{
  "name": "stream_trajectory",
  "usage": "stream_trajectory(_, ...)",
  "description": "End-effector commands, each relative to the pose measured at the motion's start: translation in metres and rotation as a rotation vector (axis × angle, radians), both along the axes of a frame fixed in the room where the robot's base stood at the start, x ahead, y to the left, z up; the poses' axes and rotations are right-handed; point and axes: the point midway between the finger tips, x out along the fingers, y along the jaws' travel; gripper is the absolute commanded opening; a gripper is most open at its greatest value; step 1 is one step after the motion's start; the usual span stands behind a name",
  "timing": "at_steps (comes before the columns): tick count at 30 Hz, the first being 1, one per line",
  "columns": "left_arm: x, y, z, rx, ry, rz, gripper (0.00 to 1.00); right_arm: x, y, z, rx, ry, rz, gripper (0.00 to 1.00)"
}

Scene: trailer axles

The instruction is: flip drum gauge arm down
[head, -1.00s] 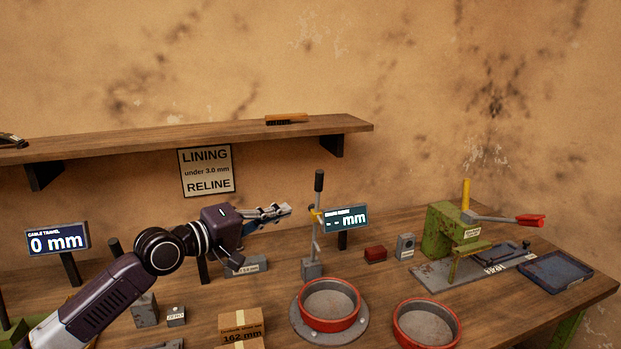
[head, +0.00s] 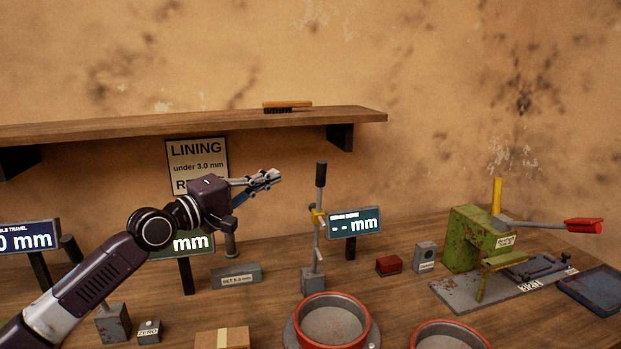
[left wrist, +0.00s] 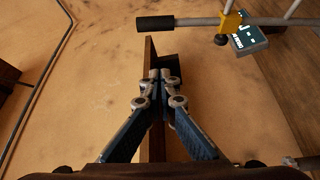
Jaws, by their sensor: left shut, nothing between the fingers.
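The drum gauge has an upright arm (head: 320,215) with a black grip on top and a yellow clamp partway up. It stands on a grey block behind a red-rimmed drum (head: 333,322). The gauge display (head: 355,223) beside it reads "- - mm". My left gripper (head: 272,178) is shut and empty, left of the arm's black grip and apart from it. In the left wrist view my shut fingers (left wrist: 160,78) point up the picture, and the gauge arm (left wrist: 195,21) lies across the top right with its yellow clamp. My right gripper is not in view.
A second red-rimmed drum (head: 450,336) is at the front. A green press (head: 475,238) with a red-handled lever and a blue tray (head: 594,288) stand at right. A wooden shelf (head: 200,126) runs above the bench. A "LINING" sign (head: 196,155) is behind my gripper.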

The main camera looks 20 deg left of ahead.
Motion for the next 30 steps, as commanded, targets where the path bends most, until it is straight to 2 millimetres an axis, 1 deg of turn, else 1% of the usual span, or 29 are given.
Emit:
stream_trajectory(7,0.0,0.0,0.001,0.0,-0.001,0.0,0.0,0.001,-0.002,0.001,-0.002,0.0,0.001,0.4)
stream_trajectory(11,0.007,-0.004,0.003,-0.002,-0.001,0.0,0.0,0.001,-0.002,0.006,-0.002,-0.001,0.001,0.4)
stream_trajectory(14,0.02,-0.01,0.007,-0.004,-0.001,-0.002,0.0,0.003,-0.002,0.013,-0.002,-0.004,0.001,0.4)
stream_trajectory(18,0.046,-0.023,0.011,-0.004,-0.001,-0.002,0.0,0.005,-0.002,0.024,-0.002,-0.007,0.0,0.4)
stream_trajectory(26,0.091,-0.045,0.013,-0.002,-0.001,-0.001,0.0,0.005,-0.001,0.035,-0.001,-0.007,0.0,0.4)
stream_trajectory(27,0.089,-0.048,0.013,0.003,0.003,0.0,0.0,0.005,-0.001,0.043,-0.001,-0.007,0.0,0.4)
stream_trajectory(30,0.079,-0.055,0.011,0.006,0.003,-0.001,0.0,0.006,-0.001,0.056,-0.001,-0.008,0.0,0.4)
